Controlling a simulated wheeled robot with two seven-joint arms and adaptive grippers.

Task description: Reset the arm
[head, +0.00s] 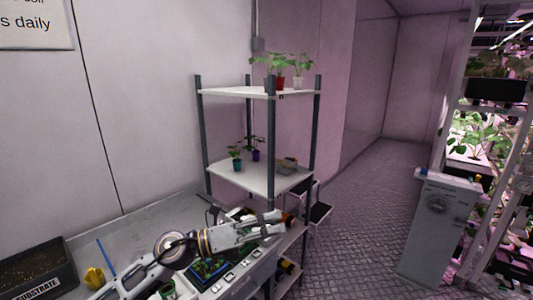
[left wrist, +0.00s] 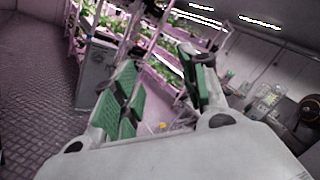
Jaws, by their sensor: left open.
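My left arm comes in from the bottom left of the head view, and its gripper (head: 278,219) is stretched to the right in front of the shelf rack. In the left wrist view the two fingers with green pads stand apart, and the gripper (left wrist: 160,82) is open with nothing between the pads. My right gripper is not in view.
A rack (head: 267,184) with potted plants stands behind my left gripper. A bench (head: 85,239) with a substrate box (head: 40,284) lies at the left. A grey control cabinet (head: 437,225) and lit plant racks stand at the right. The floor (head: 370,215) between is clear.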

